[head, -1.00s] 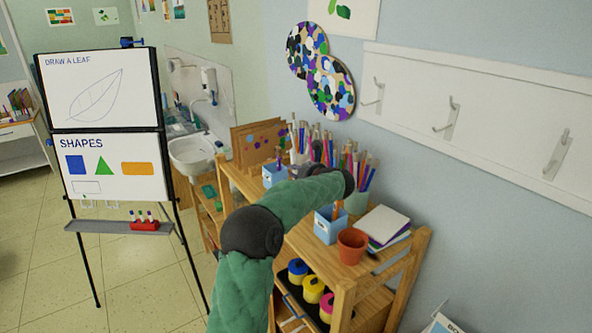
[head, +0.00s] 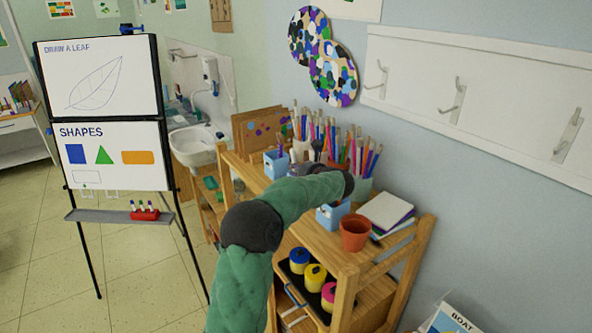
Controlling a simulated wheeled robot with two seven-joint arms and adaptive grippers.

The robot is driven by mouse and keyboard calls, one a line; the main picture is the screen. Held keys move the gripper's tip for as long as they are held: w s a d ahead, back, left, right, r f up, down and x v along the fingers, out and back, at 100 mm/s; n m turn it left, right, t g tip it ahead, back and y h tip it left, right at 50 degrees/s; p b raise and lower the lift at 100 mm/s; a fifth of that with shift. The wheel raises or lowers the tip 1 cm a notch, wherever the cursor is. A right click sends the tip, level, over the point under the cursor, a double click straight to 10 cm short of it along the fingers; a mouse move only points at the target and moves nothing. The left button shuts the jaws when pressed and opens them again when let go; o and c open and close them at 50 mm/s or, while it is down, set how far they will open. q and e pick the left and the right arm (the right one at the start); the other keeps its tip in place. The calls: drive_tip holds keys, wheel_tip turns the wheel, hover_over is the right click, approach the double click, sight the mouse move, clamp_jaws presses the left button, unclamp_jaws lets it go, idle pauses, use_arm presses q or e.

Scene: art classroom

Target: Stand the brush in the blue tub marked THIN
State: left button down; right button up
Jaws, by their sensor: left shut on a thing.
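My left gripper (head: 308,171) is a dark shape beyond my green arm, above the top of the wooden shelf; its fingers are mostly hidden. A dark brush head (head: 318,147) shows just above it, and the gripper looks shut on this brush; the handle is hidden. One blue tub (head: 275,165) stands to the left of the gripper, with a thin purple stick in it. A second blue tub (head: 328,217) stands nearer, partly behind my forearm. Marks on the tubs are too small to read. My right gripper is not in view.
Pots full of pencils and brushes (head: 368,162) crowd the back of the wooden shelf (head: 345,262). A terracotta pot (head: 355,234) and a stack of paper (head: 387,211) stand at its near end. Paint jars (head: 315,277) sit below. An easel (head: 110,110) stands at left.

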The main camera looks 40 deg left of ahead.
use_arm(q)
drive_tip(key=c, duration=1)
unclamp_jaws()
drive_tip(key=shift+c, duration=0.2)
wheel_tip(320, 180, up, 10)
idle(0.4)
